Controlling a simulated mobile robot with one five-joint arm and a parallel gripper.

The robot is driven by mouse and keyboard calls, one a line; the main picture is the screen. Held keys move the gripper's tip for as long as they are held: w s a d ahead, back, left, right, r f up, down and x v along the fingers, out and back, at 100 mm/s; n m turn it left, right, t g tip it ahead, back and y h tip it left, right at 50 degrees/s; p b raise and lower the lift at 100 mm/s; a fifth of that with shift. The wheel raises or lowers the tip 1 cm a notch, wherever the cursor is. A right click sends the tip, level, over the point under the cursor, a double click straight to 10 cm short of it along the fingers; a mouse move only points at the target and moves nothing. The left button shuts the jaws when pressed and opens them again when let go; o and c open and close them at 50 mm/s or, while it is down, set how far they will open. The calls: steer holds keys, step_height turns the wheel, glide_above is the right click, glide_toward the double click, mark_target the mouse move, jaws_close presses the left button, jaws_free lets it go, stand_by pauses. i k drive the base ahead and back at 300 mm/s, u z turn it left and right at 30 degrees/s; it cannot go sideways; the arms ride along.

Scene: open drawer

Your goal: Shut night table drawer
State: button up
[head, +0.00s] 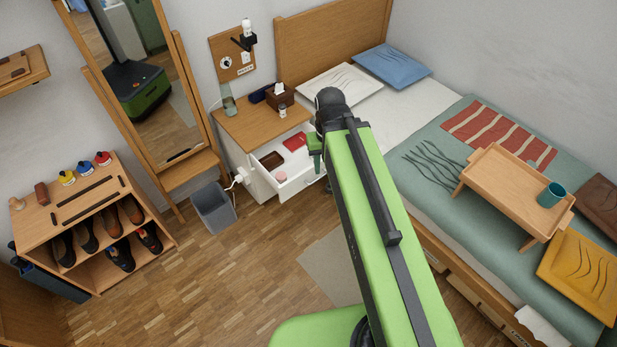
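The night table (232,126) has a wooden top and a white body and stands between the mirror and the bed. Its white drawer (301,183) is pulled open toward the room. Inside lie a brown item (271,160), a red item (295,141) and a small pink round item (281,176). My green arm reaches from the bottom of the view up to the drawer's right side. My gripper (317,158) is at the drawer's right front corner, partly hidden by the arm. I cannot tell whether it touches the drawer or whether its fingers are open.
The bed (410,121) stands close on the right, with a wooden tray table (508,187) on it. A grey bin (214,208) stands left of the night table. A shoe shelf (81,222) is at the left. The wooden floor (240,265) before the drawer is clear.

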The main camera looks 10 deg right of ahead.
mark_target(299, 168)
steer(key=u, duration=0.05)
steer(key=i, duration=0.95)
steer(key=u, duration=0.3)
steer(key=k, duration=1.3)
steer(key=u, duration=0.9)
steer(key=i, duration=1)
steer(key=z, duration=0.05)
steer(key=k, duration=0.8)
steer(key=z, duration=0.2)
steer(key=i, duration=0.8)
steer(key=u, duration=0.05)
